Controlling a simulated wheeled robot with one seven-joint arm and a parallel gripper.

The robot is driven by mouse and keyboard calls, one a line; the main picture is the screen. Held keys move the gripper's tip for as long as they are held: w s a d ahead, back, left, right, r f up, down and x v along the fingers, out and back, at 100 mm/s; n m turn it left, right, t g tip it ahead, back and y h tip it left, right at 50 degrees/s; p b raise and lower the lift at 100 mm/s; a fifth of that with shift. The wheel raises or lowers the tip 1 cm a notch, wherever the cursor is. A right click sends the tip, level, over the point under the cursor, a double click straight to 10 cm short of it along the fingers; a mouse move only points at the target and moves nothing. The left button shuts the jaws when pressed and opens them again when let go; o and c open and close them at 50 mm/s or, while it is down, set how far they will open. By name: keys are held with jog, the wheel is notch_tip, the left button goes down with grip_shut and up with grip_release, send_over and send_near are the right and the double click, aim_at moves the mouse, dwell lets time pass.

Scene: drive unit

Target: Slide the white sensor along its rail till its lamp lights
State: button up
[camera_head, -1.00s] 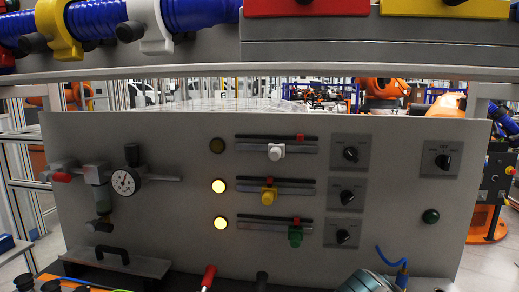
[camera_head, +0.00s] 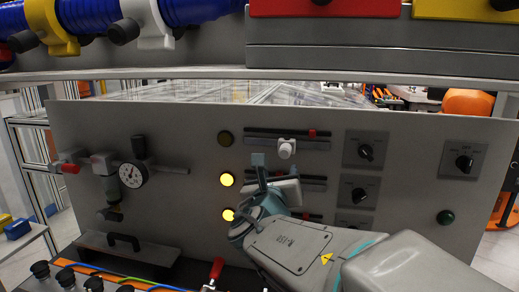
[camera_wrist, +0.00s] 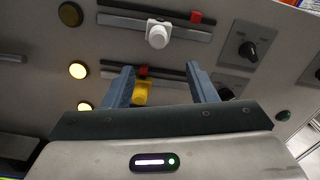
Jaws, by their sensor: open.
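The white sensor (camera_head: 286,148) sits near the middle of the top rail (camera_head: 260,141) on the grey panel. A red mark (camera_head: 312,133) is to its right on the strip above the rail. The round lamp (camera_head: 225,138) left of this rail is dark. My gripper (camera_head: 276,167) is open and empty, just below the white sensor, in front of the middle rail. In the wrist view the white sensor (camera_wrist: 158,35) lies beyond the open fingertips (camera_wrist: 160,70), apart from them, roughly centred between them. My arm hides most of the lower two rails.
The yellow sensor (camera_wrist: 142,93) on the middle rail shows between my fingers. The two lower lamps (camera_head: 227,180) are lit yellow. Black knobs (camera_head: 366,152) stand to the right; a gauge (camera_head: 133,175) is at left. A shelf edge (camera_head: 150,73) crosses above the panel.

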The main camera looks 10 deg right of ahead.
aim_at(284, 155)
jog(key=p+x, duration=0.3)
jog(key=x, duration=1)
jog(key=shift+w, duration=0.25)
grip_shut()
jog(key=shift+f, duration=0.15)
